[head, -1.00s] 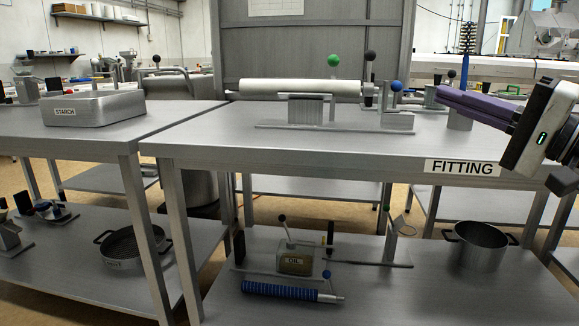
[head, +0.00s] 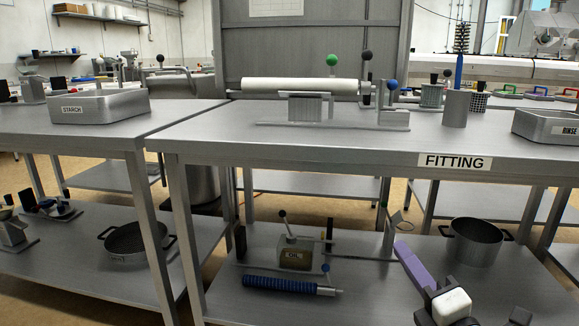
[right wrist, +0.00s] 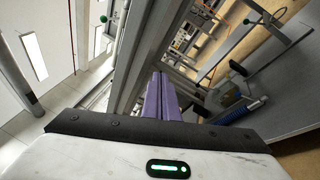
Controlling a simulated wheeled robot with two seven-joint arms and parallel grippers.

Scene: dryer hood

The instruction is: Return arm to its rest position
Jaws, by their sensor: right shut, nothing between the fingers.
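My right gripper (head: 403,248) is low at the bottom right of the head view, in front of the fitting table. Its purple fingers are together and empty, pointing up and slightly left. In the right wrist view the purple fingers (right wrist: 160,95) lie side by side with nothing between them. The rest of my right arm is cut off by the lower edge of the head view. My left gripper is not in view.
The fitting table (head: 290,142) carries a white roller (head: 300,86) on a stand, a blue brush (head: 459,70) upright in a grey cup (head: 456,108), and a rinse tray (head: 545,124). On the lower shelf, a pot (head: 474,243) stands beyond my right gripper.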

